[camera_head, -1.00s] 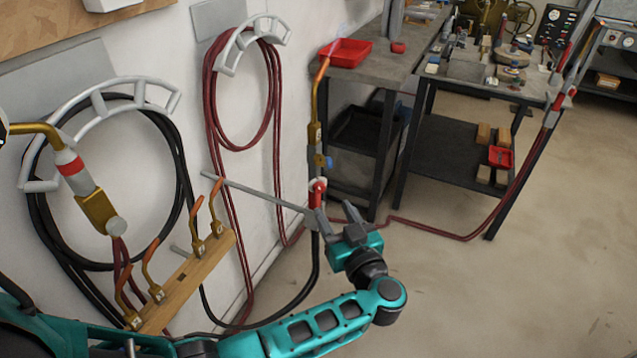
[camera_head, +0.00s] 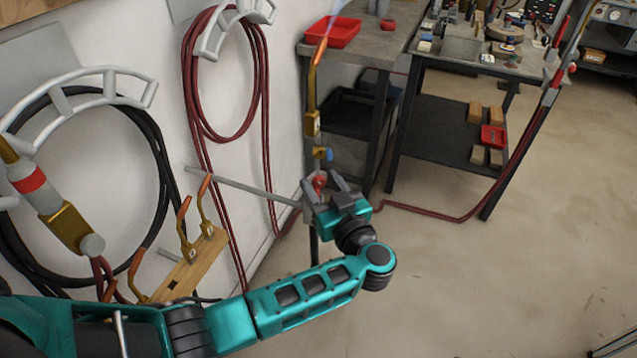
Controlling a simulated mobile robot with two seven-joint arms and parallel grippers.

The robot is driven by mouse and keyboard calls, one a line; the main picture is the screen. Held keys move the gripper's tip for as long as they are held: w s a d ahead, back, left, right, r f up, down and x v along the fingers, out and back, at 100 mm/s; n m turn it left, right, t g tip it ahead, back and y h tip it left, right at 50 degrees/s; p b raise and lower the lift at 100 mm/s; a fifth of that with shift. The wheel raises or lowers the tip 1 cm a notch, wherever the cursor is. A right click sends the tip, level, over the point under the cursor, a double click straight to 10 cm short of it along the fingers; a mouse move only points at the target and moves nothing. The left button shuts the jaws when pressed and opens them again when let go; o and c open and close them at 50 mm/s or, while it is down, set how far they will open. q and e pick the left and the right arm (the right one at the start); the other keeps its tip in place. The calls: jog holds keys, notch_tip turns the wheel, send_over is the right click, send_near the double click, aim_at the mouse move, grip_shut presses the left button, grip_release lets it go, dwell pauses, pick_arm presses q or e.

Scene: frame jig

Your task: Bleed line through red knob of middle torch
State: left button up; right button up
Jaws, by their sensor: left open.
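The middle torch (camera_head: 313,122) stands upright with an orange-copper tip and brass body, near the end of a grey wall rod (camera_head: 245,187). A faint bluish flame shows at its tip. A blue knob (camera_head: 325,153) sits on its side. Its red knob (camera_head: 319,181) is lower down. My left gripper (camera_head: 323,187) is open, with its two fingers on either side of the red knob, which shows partly between them. I cannot tell whether the fingers touch it. My right gripper is not in view.
Another torch with a red band (camera_head: 45,195) is at the left, and one more (camera_head: 550,95) at the right. A wooden rack (camera_head: 190,265) with several copper tips is near my left arm. A metal workbench (camera_head: 385,50) with a red tray (camera_head: 333,31) stands behind. Open floor lies right.

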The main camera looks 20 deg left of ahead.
pick_arm(q)
jog(key=shift+c, duration=0.4)
grip_shut()
jog(key=shift+r+n+p, duration=0.25)
jog(key=shift+n+p, duration=0.15)
jog(key=shift+p, duration=0.3)
jog(key=shift+f+n+p, duration=0.15)
jog(key=shift+n+p, duration=0.15)
jog(key=shift+p, duration=0.05)
jog(key=shift+o, duration=0.4)
grip_release()
jog(key=shift+f, duration=0.1)
